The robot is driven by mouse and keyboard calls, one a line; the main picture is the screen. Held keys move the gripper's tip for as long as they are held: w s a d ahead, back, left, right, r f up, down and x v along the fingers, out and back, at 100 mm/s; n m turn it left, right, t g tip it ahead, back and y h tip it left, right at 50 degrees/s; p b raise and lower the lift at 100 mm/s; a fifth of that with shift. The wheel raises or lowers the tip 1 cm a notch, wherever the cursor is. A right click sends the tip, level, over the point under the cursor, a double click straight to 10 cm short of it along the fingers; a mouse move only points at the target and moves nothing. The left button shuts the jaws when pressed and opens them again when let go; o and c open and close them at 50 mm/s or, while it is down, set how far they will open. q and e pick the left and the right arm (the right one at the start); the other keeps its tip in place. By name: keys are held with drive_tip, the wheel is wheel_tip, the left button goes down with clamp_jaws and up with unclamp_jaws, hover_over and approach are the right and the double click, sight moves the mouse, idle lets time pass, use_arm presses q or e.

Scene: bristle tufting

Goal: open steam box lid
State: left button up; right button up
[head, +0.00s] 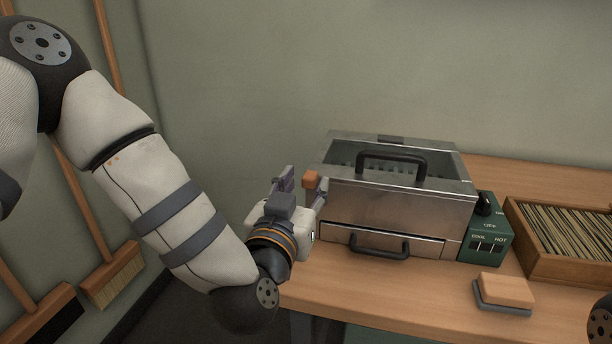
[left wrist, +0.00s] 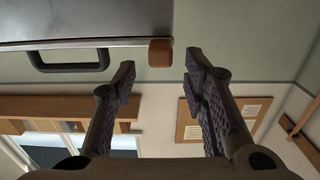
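The steam box (head: 395,205) is a metal box on the bench, with a black handle (head: 392,160) at its top and a drawer-like lower front with another black handle (head: 378,245). Dark holes show in a recessed area behind the top handle; I cannot tell how the lid sits. A brown tab (head: 311,180) projects at the box's upper left corner. My left gripper (head: 304,181) is beside this corner, its fingers apart near the tab. In the left wrist view the tab (left wrist: 160,52) lies just beyond the open fingertips (left wrist: 157,66), with no clear contact. My right gripper is out of view.
A green control box (head: 486,238) stands right of the steam box. Farther right is a wooden tray (head: 570,266) of bristles. An orange-topped block (head: 506,290) lies at the front right. Brooms (head: 113,277) lean at the left wall. The bench's front middle (head: 400,287) is clear.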

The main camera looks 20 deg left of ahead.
sight(308, 180)
use_arm(q)
drive_tip(key=w, duration=0.4)
